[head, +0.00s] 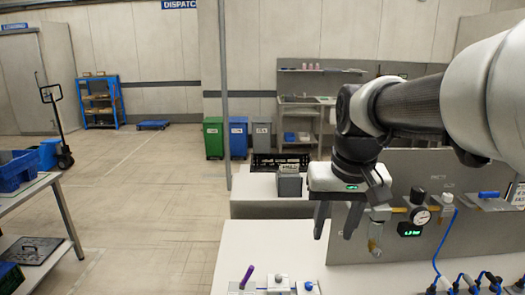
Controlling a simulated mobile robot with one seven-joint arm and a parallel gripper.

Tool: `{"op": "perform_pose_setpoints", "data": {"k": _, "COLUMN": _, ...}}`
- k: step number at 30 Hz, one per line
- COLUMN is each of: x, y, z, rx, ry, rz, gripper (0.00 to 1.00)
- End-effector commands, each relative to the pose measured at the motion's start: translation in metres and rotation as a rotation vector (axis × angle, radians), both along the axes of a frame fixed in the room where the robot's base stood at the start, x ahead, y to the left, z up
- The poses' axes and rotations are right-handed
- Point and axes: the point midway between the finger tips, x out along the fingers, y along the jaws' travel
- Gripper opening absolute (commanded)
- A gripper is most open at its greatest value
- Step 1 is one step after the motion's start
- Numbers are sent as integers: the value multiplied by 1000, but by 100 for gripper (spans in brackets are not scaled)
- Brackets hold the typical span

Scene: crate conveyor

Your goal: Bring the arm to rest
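My arm (410,105) comes in from the upper right of the head view and is stretched forward over the white bench (260,250). My gripper (334,234) hangs below the wrist, pointing down. Its two dark fingers are apart, with nothing seen between them. It is above the bench top, just left of a brass fitting with a gauge (421,216) on a grey panel (400,178). I cannot tell whether the wrist touches the panel or the fitting.
A purple-handled tool (247,276) stands at the bench's front. A blue hose (443,245) runs down at the right. A grey box (290,185) sits behind the gripper. A shelf table with a blue crate (17,170) stands left. Open floor (150,215) lies between.

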Motion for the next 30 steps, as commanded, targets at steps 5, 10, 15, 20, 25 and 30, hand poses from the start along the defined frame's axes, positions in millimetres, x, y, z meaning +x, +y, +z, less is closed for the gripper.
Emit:
{"op": "perform_pose_setpoints", "data": {"k": 5, "x": -65, "y": 1, "z": 24, "rx": -7, "ry": -103, "rz": 13, "gripper": 38}}
{"op": "perform_pose_setpoints", "data": {"k": 10, "x": -111, "y": 2, "z": 23, "rx": -16, "ry": -180, "rz": 23, "gripper": 38}}
{"op": "perform_pose_setpoints", "data": {"k": 15, "x": -134, "y": 2, "z": 16, "rx": -22, "ry": -223, "rz": 29, "gripper": 38}}
{"op": "perform_pose_setpoints", "data": {"k": 20, "x": -139, "y": 2, "z": 12, "rx": -24, "ry": -232, "rz": 30, "gripper": 38}}
{"op": "perform_pose_setpoints", "data": {"k": 25, "x": -139, "y": 2, "z": 12, "rx": -24, "ry": -232, "rz": 30, "gripper": 38}}
{"op": "perform_pose_setpoints", "data": {"k": 30, "x": -139, "y": 2, "z": 12, "rx": -24, "ry": -232, "rz": 30, "gripper": 38}}
